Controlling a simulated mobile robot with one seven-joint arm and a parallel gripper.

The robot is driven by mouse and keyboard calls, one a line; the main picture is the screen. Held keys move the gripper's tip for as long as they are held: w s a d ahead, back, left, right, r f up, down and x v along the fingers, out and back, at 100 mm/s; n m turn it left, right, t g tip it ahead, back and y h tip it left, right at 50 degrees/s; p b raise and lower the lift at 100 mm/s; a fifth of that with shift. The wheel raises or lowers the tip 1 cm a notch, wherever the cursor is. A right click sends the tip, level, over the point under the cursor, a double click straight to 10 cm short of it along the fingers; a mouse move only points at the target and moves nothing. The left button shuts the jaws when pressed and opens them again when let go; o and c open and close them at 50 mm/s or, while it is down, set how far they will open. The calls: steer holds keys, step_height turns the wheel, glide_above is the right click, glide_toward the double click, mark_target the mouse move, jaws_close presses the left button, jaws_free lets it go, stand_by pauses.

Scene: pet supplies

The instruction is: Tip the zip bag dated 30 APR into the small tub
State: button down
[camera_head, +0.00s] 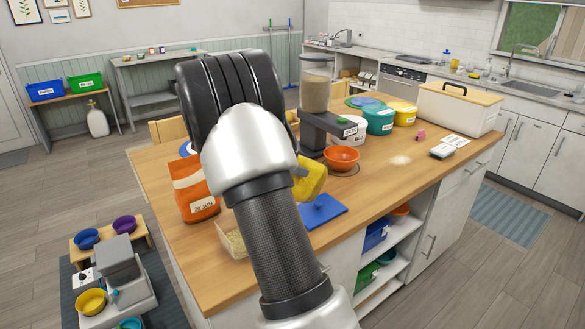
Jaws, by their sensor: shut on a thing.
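A yellow bag (312,180) shows tilted just right of my arm, above the wooden island top. My gripper is mostly hidden behind my own arm, and it is shut on this yellow bag. No date can be read on the bag from here. A small open tub (221,236) with beige contents stands at the near edge of the island, partly covered by my arm.
An orange bag (195,199) with a JUN label stands left of my arm. An orange bowl (341,160) sits beside a dispenser (315,90). The island's front right is clear.

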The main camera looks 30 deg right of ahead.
steer(key=h, duration=0.1)
steer(key=a+h, duration=0.1)
steer(key=h, duration=0.2)
steer(key=shift+a+r+p, duration=0.15)
steer(key=shift+r+p, duration=0.1)
steer(key=shift+p, duration=0.05)
steer(key=shift+a+r+h+b, duration=0.55)
steer(key=shift+r+h+b, duration=0.35)
steer(key=shift+b, duration=2.15)
steer(key=shift+s+a+r+h+b, duration=0.1)
steer(key=shift+a+r+h+b, duration=0.85)
steer(key=shift+b, duration=1.95)
steer(key=shift+a+r+m+g+h+b, duration=0.1)
steer(key=shift+a+r+h+b, duration=0.3)
steer(key=shift+b, duration=0.65)
steer(key=shift+a+m+g+h+b, duration=0.1)
steer(key=shift+a+h+b, duration=0.1)
steer(key=shift+h+b, duration=0.6)
steer(key=shift+a+r+m+g+h+b, duration=0.1)
steer(key=shift+a+r+h+b, duration=0.15)
steer(key=shift+b, duration=1)
steer(key=shift+a, duration=0.1)
